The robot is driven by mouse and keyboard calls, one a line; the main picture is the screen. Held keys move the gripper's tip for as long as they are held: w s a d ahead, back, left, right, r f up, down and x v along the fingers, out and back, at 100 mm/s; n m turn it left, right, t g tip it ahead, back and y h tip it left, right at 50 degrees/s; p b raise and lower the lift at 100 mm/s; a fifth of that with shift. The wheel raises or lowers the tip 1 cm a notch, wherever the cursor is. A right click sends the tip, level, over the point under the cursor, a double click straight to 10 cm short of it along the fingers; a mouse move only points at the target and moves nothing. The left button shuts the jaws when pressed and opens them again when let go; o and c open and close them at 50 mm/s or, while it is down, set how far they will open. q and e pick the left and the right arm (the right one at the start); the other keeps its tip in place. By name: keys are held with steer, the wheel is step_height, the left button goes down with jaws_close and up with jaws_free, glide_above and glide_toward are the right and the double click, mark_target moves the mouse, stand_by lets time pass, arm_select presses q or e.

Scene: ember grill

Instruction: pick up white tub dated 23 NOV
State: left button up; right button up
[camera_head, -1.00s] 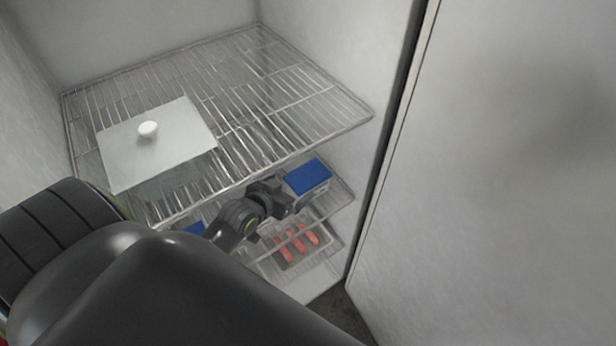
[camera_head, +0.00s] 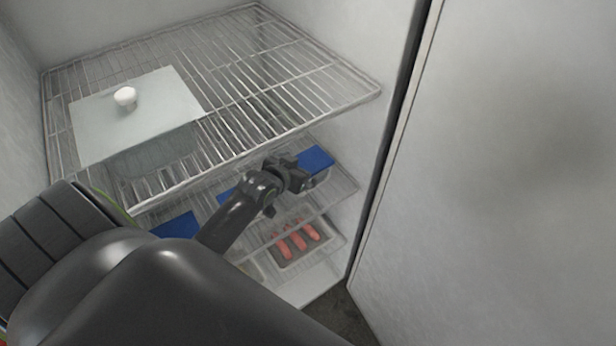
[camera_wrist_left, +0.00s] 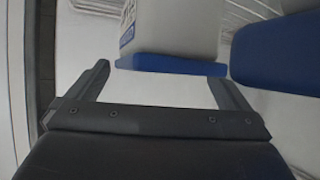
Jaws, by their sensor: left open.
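A white tub with a blue lid (camera_head: 317,158) stands on the middle wire shelf of the cabinet. My left gripper (camera_head: 294,176) is open beside it and partly covers it in the head view. In the left wrist view a white tub (camera_wrist_left: 172,28) with a blue lid rim lies just ahead of my open left fingers (camera_wrist_left: 160,80), roughly between their tips. A printed label shows on its side, but its date is not legible. A second blue-lidded tub (camera_wrist_left: 275,50) is close to the right finger. My right gripper is not in view.
Another blue lid (camera_head: 176,226) shows on the middle shelf at left. The upper wire shelf (camera_head: 300,95), holding a lidded pan (camera_head: 150,105), overhangs my left forearm. Below is a tray of red sausages (camera_head: 296,243). A pale wall or door panel (camera_head: 500,170) stands at right.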

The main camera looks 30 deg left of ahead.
arm_select(q)
steer(key=shift+w+f, duration=0.15)
steer(key=shift+w, duration=0.15)
steer(key=shift+c, duration=0.4)
steer(key=c, duration=1.1)
